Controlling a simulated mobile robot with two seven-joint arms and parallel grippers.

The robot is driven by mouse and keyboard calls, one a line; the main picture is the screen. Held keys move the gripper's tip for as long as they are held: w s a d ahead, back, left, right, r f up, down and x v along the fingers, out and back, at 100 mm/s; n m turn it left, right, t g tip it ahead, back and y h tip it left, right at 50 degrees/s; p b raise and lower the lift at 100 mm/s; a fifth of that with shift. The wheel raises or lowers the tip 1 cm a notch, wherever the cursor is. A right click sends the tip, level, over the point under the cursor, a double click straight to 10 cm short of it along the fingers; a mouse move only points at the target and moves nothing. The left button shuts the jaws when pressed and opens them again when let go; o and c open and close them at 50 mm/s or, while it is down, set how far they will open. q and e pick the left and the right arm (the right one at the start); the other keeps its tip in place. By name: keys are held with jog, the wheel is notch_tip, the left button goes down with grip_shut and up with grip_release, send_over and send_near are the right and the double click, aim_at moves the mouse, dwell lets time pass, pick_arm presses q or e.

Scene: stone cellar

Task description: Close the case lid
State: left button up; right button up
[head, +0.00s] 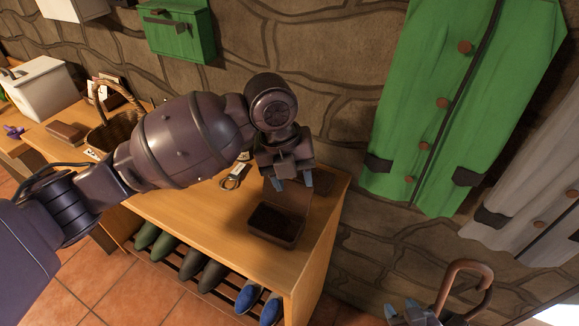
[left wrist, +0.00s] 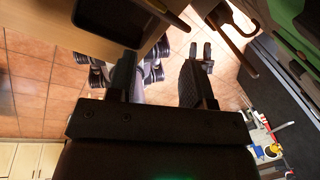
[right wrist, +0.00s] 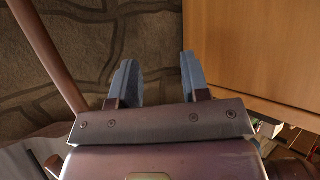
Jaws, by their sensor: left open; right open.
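A small dark brown case (head: 273,238) sits near the right end of the wooden table. Its lid (head: 287,197) stands open, raised at the wall side of the base. The case's dark interior (left wrist: 105,16) also shows at the top of the left wrist view. My left gripper (head: 294,183) is open and empty, over the raised lid near its top edge; I cannot tell whether it touches. The gripper hides part of the lid. My right gripper (head: 408,312) is open and empty, low beyond the table's right end; it also shows in the right wrist view (right wrist: 160,70).
The table (head: 205,218) holds keys (head: 232,178), a wicker basket (head: 118,125) and a brown box (head: 66,131) to the left. Several shoes (head: 212,274) stand on a rack below. A cane handle (head: 466,272) rises beside my right gripper. A green coat (head: 440,110) hangs at right.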

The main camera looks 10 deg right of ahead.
pick_arm(q)
jog(key=w+r+m+y, duration=0.2)
jog(key=w+r+m, duration=0.3)
jog(key=r, duration=0.3)
send_near(287, 189)
jog(key=f, duration=0.3)
jog(key=w+d+f, duration=0.1)
jog(key=f, duration=0.1)
jog(key=shift+b, duration=0.4)
jog(key=shift+c, duration=0.3)
grip_shut()
